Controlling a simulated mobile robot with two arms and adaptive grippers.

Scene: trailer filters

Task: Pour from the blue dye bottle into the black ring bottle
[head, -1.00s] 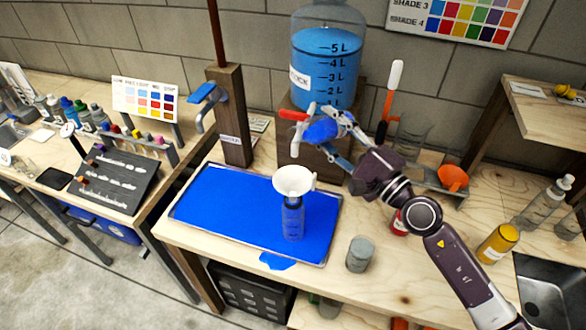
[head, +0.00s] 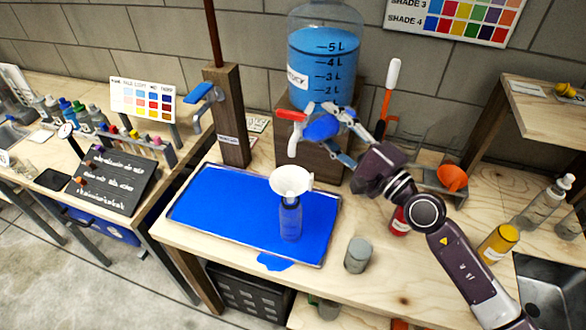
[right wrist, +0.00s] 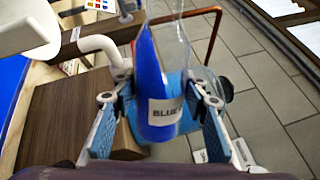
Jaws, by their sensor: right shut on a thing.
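My right gripper (head: 325,122) is shut on the blue dye bottle (head: 321,128), which is tilted and held in the air in front of the big jug. In the right wrist view the bottle (right wrist: 158,115) sits between both fingers, with a white "BLUE" label and blue liquid inside. Below and left of it, a clear bottle (head: 290,222) stands upright on the blue-covered tray (head: 225,207). A white funnel (head: 291,180) sits in its mouth. No black ring can be made out on it. No stream of liquid is visible. My left gripper is not in view.
A large jug of blue liquid (head: 322,65) stands on a wooden block behind, its red-handled tap (head: 292,117) close left of the held bottle. A blue patch (head: 275,262) lies at the tray's front edge. A grey cup (head: 358,255) stands to the right.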

